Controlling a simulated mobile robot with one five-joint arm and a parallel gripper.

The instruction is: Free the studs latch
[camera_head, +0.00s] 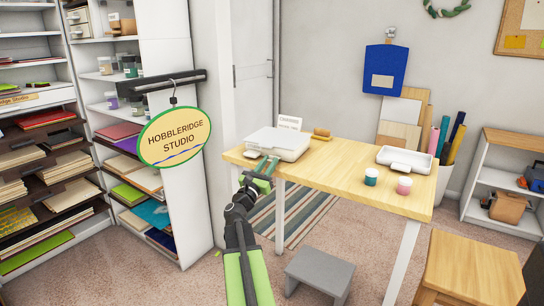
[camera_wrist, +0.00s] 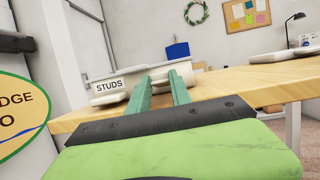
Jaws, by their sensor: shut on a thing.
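The white studs box (camera_head: 278,144) sits on the left end of the wooden table with its lid down. In the wrist view its front wall (camera_wrist: 135,84) carries a "STUDS" label (camera_wrist: 108,86). My gripper (camera_head: 266,162) reaches up to the front of this box from below. In the wrist view its two green fingers (camera_wrist: 163,80) point at the box's front, right of the label, and are shut on a small part there, the studs latch. The fingers largely hide the latch, so its position cannot be told.
The wooden table (camera_head: 345,180) also holds a white tray (camera_head: 404,159), two paint jars (camera_head: 371,177) and a wooden roller. A "Hobbleridge Studio" sign (camera_head: 174,137) hangs left of my arm. A grey step stool (camera_head: 319,275) stands in front of the table.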

